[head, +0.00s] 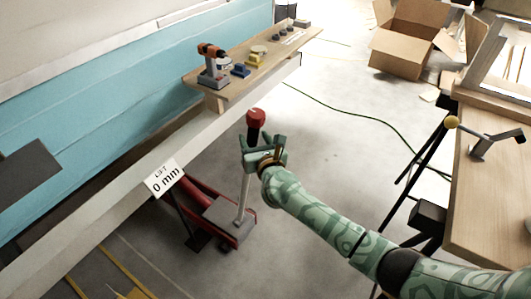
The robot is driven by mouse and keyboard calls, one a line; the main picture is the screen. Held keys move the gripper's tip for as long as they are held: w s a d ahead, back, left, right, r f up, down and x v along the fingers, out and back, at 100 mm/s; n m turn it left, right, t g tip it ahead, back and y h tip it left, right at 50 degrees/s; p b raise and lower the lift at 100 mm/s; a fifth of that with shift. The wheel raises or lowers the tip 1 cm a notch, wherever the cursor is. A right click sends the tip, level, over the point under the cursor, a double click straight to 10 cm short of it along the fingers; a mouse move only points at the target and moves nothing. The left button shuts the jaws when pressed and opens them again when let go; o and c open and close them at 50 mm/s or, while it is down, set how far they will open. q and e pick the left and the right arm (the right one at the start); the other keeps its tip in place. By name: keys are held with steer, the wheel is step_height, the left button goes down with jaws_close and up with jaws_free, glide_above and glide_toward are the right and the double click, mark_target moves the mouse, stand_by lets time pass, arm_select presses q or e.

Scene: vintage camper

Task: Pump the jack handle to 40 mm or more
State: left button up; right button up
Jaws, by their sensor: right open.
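The red jack (247,222) stands on the floor beside the camper's lower edge. Its grey handle (244,197) rises nearly upright to a dark grip with a red knob (256,116) on top. My right gripper (252,148) is open at the upper handle, just below the red knob. Its green fingers overlap the handle in the head view; I cannot tell whether they touch it. A white sign (165,179) on the camper's edge reads "LIFT 0 mm". My left gripper is not in view.
A wooden shelf (222,93) with a drill (211,68) and small items sits above the jack along the blue camper wall. A workbench (490,215) stands at the right. A cardboard box (405,48) and green cable (350,112) lie behind on open floor.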

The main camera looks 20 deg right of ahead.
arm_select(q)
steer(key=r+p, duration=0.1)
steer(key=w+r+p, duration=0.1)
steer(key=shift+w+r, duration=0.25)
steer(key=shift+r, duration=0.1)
arm_select(e)
steer(key=s, duration=0.9)
steer(key=shift+s+r, duration=0.35)
